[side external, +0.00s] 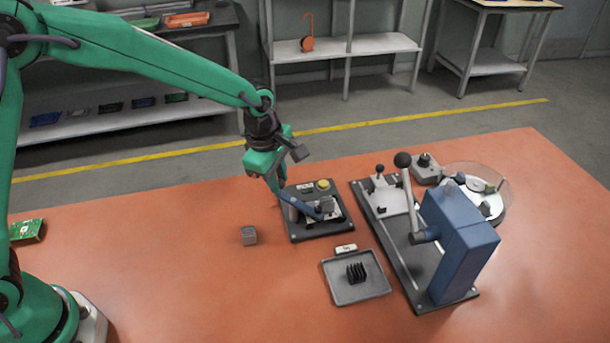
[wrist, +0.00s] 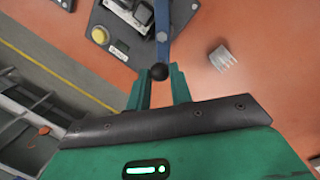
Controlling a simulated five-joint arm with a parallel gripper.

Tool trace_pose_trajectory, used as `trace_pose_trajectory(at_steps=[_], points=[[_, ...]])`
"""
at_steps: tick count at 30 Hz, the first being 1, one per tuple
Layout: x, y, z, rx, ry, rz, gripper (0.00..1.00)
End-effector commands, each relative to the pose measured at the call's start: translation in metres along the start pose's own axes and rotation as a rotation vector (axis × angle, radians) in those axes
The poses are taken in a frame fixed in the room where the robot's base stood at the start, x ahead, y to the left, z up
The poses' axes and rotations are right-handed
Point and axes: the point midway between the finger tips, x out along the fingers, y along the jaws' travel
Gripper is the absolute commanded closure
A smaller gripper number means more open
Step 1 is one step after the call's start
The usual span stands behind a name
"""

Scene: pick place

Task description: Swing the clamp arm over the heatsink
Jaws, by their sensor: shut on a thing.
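The blue clamp arm (side external: 297,203) slants up to the left from the dark fixture plate (side external: 296,229). In the wrist view the clamp arm (wrist: 162,35) ends in a black ball knob (wrist: 159,72). My gripper (side external: 276,186) is at this raised end. In the wrist view my gripper (wrist: 159,88) has its two green fingers either side of the knob, shut on it. A black finned heatsink (side external: 357,273) lies in the grey tray (side external: 343,296), in front of the fixture. Whether another part sits under the clamp arm is unclear.
A yellow button (side external: 323,184) is on the fixture's far edge. The blue lever press (side external: 462,245) stands to the right, with a round dish beyond it. The orange table is clear at front left.

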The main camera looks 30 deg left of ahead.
Motion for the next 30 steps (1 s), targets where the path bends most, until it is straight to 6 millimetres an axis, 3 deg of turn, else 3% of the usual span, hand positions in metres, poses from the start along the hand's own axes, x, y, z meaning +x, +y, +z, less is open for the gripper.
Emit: trace_pose_trajectory(at_steps=[6,7,9,10,22,30], points=[[0.001,-0.003,0.004,0.012,0.0,-0.003,1.0],[0.001,-0.003,0.004,0.012,0.0,-0.003,0.73],[0.001,-0.002,0.004,0.011,0.0,-0.003,0.59],[0.001,-0.002,0.004,0.011,-0.001,-0.002,0.57],[-0.004,-0.001,0.002,0.007,-0.001,0.001,0.57],[-0.029,0.0,0.003,0.007,-0.002,0.003,0.57]])
